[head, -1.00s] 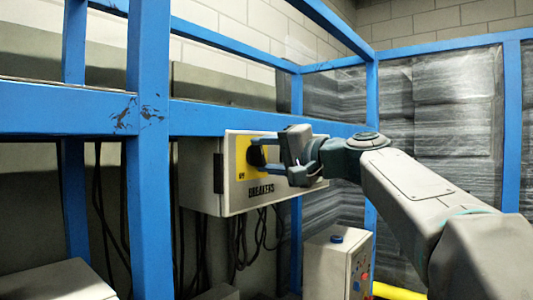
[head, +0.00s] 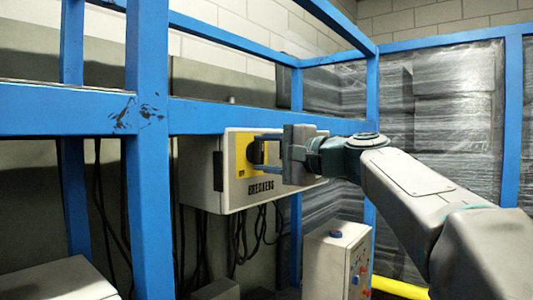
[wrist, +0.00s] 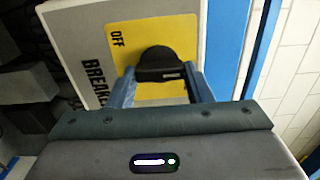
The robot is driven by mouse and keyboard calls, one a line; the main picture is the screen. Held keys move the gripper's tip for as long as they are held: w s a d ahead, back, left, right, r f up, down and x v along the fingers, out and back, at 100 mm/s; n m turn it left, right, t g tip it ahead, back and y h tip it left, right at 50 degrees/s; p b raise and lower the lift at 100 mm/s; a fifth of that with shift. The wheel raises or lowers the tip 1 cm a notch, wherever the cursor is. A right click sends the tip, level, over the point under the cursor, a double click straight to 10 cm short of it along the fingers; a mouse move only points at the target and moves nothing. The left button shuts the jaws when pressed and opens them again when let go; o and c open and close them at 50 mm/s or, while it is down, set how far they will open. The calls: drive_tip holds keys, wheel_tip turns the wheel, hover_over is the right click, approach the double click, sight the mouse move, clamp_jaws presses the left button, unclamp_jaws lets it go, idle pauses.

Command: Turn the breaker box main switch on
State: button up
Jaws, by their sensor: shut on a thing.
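The breaker box (head: 235,195) is a pale grey cabinet marked BREAKERS, fixed behind the blue frame. Its yellow plate (head: 241,165) carries the black main switch knob (head: 256,151). In the wrist view the knob (wrist: 157,58) sits on the yellow plate (wrist: 185,32), with the word OFF at the plate's upper left. A small white mark shows on the knob's front. My gripper (wrist: 162,80) is shut on the knob, one finger on each side of it. My gripper (head: 265,152) also shows in the head view, reaching in from the right. The knob's far side is partly hidden.
A blue steel rack post (head: 148,150) and crossbeam stand left of the box. A pale control box (head: 335,262) with coloured buttons stands below right. Black cables (head: 250,235) hang under the breaker box. Plastic-wrapped stacks (head: 450,110) fill the back right.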

drive_tip(key=o, duration=1)
drive_tip(key=b+v, duration=0.3)
drive_tip(key=v, duration=1.1)
drive_tip(key=shift+w+a+f, duration=0.1)
wheel_tip(320, 180, down, 15)
drive_tip(key=g+h, duration=0.2)
drive_tip(key=h, duration=0.2)
drive_tip(key=s+d+f+n+g+h, duration=0.1)
drive_tip(key=s+f, duration=0.4)
drive_tip(key=f, duration=0.6)
drive_tip(key=s+d+f+n+g+h, duration=0.2)
drive_tip(key=s+f+n+g+h, duration=0.1)
drive_tip(key=f, duration=0.8)
drive_tip(key=s+d+f+n+g+h, duration=0.1)
drive_tip(key=s+f+n+g+h, duration=0.1)
drive_tip(key=s+f+h, duration=0.4)
drive_tip(key=shift+s+d+f+n, duration=0.15)
drive_tip(key=shift+s+f+n, duration=0.15)
drive_tip(key=shift+s+f, duration=0.4)
drive_tip(key=shift+s+d+f+n, duration=0.15)
drive_tip(key=shift+s+f+n, duration=0.25)
drive_tip(key=shift+f, duration=0.6)
drive_tip(key=shift+s+d+f+n, duration=0.1)
drive_tip(key=shift+s+f+n, duration=0.1)
drive_tip(key=shift+s+f, duration=0.55)
